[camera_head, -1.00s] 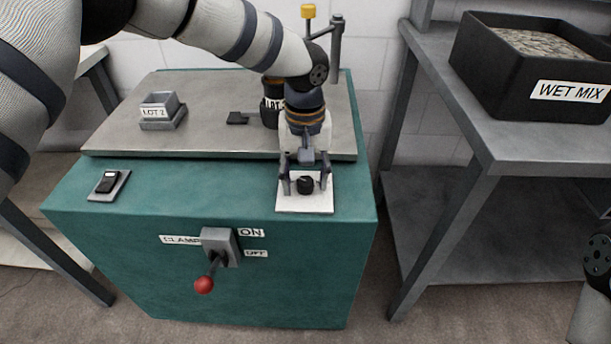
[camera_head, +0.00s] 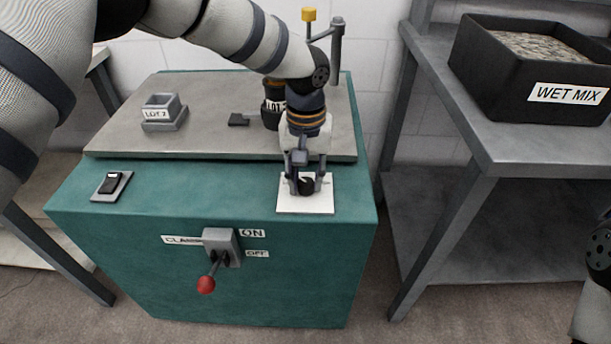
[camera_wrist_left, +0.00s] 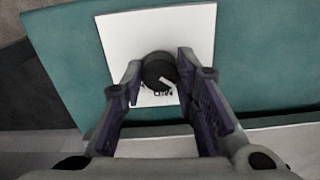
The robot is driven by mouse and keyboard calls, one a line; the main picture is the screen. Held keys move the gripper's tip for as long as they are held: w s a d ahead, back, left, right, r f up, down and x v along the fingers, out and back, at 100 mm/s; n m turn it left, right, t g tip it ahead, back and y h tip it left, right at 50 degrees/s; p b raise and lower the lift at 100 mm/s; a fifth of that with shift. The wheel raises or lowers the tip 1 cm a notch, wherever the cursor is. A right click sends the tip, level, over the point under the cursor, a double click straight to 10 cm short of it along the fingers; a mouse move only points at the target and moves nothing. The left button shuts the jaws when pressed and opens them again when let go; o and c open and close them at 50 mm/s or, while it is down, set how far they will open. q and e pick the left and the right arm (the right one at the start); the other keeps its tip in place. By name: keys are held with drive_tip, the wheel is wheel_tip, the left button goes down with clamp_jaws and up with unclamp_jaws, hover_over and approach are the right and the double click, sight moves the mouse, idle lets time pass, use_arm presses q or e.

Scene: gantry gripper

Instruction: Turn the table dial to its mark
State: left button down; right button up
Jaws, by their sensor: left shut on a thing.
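The table dial is a small black knob (camera_head: 306,187) on a white plate (camera_head: 318,205) at the front right of the green cabinet's top. In the left wrist view the black knob (camera_wrist_left: 158,72) sits between my two fingers, with a white pointer line on its face and small dark lettering on the plate (camera_wrist_left: 115,30) beside it. My left gripper (camera_head: 306,184) comes down from above and is shut on the knob; it also shows in the left wrist view (camera_wrist_left: 158,84). The fingers hide part of the plate's marks. My right gripper is out of view.
A lever with a red ball (camera_head: 206,284) sticks out of the cabinet front, beside CLAMP, ON and OFF labels. A rocker switch (camera_head: 110,184) lies at the top left. A LOT 2 block (camera_head: 164,114) stands behind. A WET MIX bin (camera_head: 520,85) is on the right bench.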

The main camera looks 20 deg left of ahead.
use_arm(q)
drive_tip(key=shift+r+m, duration=0.1)
drive_tip(key=shift+m, duration=0.8)
drive_tip(key=m, duration=0.2)
drive_tip(key=shift+m, duration=0.4)
drive_tip(key=m, duration=0.6)
drive_tip(key=shift+a, duration=0.1)
drive_tip(key=m, duration=0.5)
drive_tip(key=shift+f+m, duration=0.2)
drive_tip(key=shift+m, duration=0.2)
drive_tip(key=m, duration=0.5)
drive_tip(key=shift+m, duration=0.3)
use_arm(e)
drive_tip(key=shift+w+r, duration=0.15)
use_arm(q)
drive_tip(key=c, duration=1.2)
unclamp_jaws()
drive_tip(key=shift+c, duration=0.2)
